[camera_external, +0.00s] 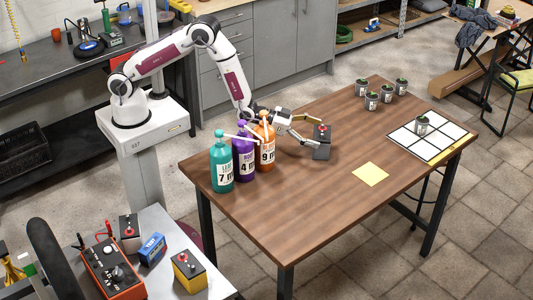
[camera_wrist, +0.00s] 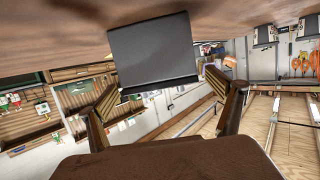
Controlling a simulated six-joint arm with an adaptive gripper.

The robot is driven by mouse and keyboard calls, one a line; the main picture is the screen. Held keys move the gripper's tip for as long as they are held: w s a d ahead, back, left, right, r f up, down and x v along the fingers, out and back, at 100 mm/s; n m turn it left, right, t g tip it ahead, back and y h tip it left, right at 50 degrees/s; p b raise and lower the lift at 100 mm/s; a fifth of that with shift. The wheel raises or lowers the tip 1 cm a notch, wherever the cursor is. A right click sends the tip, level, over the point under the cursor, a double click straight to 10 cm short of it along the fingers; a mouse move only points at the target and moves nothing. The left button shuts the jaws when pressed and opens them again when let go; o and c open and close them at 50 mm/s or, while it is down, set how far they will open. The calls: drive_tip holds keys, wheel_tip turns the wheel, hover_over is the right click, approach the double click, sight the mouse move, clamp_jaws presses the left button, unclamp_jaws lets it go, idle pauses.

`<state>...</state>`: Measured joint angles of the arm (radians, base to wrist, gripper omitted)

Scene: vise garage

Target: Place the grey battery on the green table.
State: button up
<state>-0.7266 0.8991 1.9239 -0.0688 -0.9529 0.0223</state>
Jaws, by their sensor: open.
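A grey battery (camera_external: 322,150) with a dark top and a red cap stands on the brown wooden table (camera_external: 300,205). My gripper (camera_external: 312,133) is open beside it, low over the table, its fingers pointing at the battery. In the wrist view the battery (camera_wrist: 153,50) is a dark box just ahead, between the lines of my open fingers (camera_wrist: 160,88); I cannot tell whether they touch it. Another grey battery (camera_external: 130,240) stands on the grey bench at lower left. I see no table with a green top.
Teal (camera_external: 221,170), purple (camera_external: 243,157) and orange (camera_external: 265,148) bottles stand close behind my gripper. A yellow square (camera_external: 370,173) lies to the right. Several small jars (camera_external: 372,100) stand at the back; another is on the white grid board (camera_external: 431,143). The front of the table is clear.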

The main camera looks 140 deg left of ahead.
drive_tip(key=shift+x, duration=1.2)
drive_tip(key=c, duration=2)
drive_tip(key=shift+w+a+r, duration=0.1)
drive_tip(key=shift+r, duration=0.1)
drive_tip(key=shift+c, duration=0.6)
drive_tip(key=shift+r, duration=0.15)
drive_tip(key=shift+r, duration=4.85)
